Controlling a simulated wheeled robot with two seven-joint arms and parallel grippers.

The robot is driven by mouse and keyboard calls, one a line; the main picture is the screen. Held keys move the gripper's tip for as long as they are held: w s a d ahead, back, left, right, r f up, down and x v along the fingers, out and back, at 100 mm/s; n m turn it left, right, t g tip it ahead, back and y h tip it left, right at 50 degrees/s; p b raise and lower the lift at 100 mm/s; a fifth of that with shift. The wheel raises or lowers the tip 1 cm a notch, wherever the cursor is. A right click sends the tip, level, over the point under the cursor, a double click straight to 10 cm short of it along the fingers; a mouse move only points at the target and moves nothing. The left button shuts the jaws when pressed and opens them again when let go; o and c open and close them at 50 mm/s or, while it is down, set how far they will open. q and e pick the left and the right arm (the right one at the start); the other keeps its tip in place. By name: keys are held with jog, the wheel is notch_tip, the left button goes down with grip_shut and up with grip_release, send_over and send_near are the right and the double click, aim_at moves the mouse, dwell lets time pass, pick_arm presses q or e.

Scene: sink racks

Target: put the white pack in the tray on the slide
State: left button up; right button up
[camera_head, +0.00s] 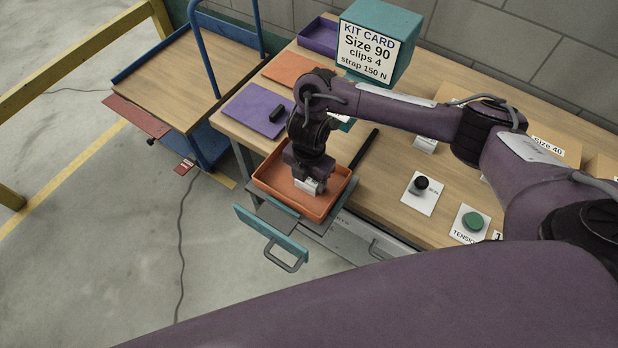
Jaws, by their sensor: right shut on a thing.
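An orange tray (268,188) sits on the grey slide (272,217) at the front edge of the bench. The slide has a teal front with a handle (275,240). My right gripper (309,181) points down inside the tray's outline and is shut on the white pack (308,187). The pack is low, between the tray's walls. I cannot tell whether it touches the tray floor. The gripper and wrist hide part of the pack and the tray's far side. My left gripper is not in view.
A wooden bench (385,190) carries a purple mat (257,108), an orange mat (290,69), a teal box with a kit card (370,45), a black knob (421,183) and a green button (472,221). A blue-handled cart (190,75) stands at the left. Floor at the lower left is mostly clear, with a cable.

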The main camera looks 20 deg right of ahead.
aim_at(309, 179)
jog(key=shift+f, duration=0.15)
jog(key=o, duration=1)
jog(key=shift+r, duration=0.55)
notch_tip(309, 179, up, 11)
jog(key=p, duration=0.3)
jog(key=shift+r, duration=0.15)
jog(key=shift+s, duration=0.1)
